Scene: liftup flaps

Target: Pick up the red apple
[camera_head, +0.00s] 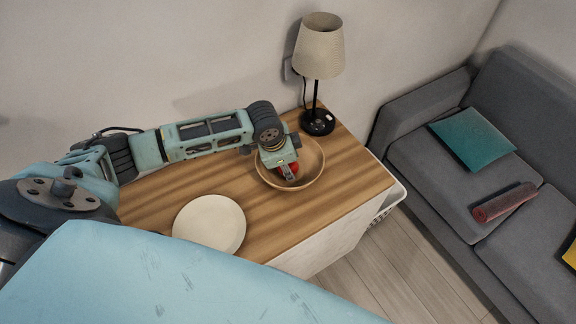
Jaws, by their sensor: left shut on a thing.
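The red apple (293,168) sits inside a round wooden bowl (314,173) on the wooden cabinet top. Only small parts of the apple show; my gripper covers the rest. My left arm reaches in from the left, and my left gripper (287,172) points down into the bowl, shut on the apple. I cannot tell whether the apple touches the bowl's bottom. My right gripper is not in view.
A white plate (209,224) lies on the cabinet top (262,219), left of the bowl. A table lamp (319,50) stands behind the bowl near the wall. A grey sofa (428,185) with a teal cushion (472,138) is to the right, beyond open floor.

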